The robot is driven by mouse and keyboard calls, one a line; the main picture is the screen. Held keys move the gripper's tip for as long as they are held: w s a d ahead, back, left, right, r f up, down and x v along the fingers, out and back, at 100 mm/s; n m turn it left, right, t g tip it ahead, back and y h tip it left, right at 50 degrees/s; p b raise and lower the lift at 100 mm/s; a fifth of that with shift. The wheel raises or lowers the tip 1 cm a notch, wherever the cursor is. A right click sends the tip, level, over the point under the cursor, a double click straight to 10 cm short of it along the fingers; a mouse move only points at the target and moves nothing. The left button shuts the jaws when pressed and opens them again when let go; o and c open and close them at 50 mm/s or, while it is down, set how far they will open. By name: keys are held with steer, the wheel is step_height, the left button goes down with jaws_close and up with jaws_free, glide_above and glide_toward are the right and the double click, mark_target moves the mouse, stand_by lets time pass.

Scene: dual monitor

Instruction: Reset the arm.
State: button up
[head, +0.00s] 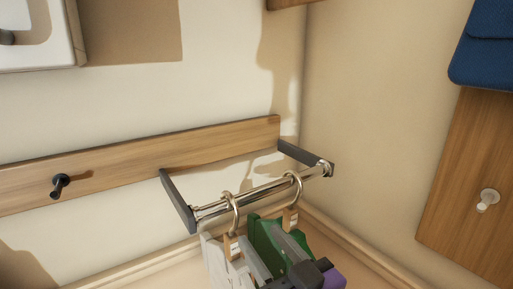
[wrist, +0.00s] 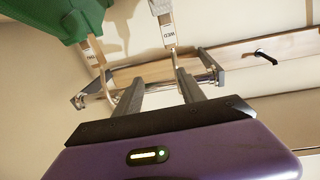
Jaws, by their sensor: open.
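My gripper (head: 258,242) is at the lower middle of the head view, in front of the hanging items, its purple body partly cut off. In the wrist view my gripper (wrist: 160,82) has two grey fingers spread apart, with nothing seen held between them. The green hanging item (head: 263,240) and the pale grey one (head: 214,260) are close to the fingers. Whether they touch cannot be told. The green item (wrist: 60,18) and a tag marked WED (wrist: 167,32) show at the top of the wrist view.
A metal rail (head: 262,193) on dark brackets carries two hooks, fixed to a wooden board (head: 100,170). A black peg (head: 60,186) is at left. A blue bag (head: 485,50) and a wooden panel (head: 475,180) with a pale knob are at right.

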steer(key=s+d+f+m+t+h, duration=0.35)
steer(key=s+d+f+h, duration=0.25)
steer(key=s+d+f, duration=0.6)
steer(key=s+d+f+m+g+h, duration=0.1)
steer(key=s+d+f+g, duration=0.1)
steer(key=s, duration=0.9)
steer(key=s+d+f+g+h, duration=0.1)
steer(key=s+d+f+g, duration=0.2)
steer(key=s+f, duration=0.3)
steer(key=s+d, duration=0.1)
steer(key=s, duration=0.4)
steer(key=shift+s+d+f+m+h, duration=0.25)
steer(key=shift+s+d+m+h, duration=0.05)
steer(key=shift+s+m, duration=0.1)
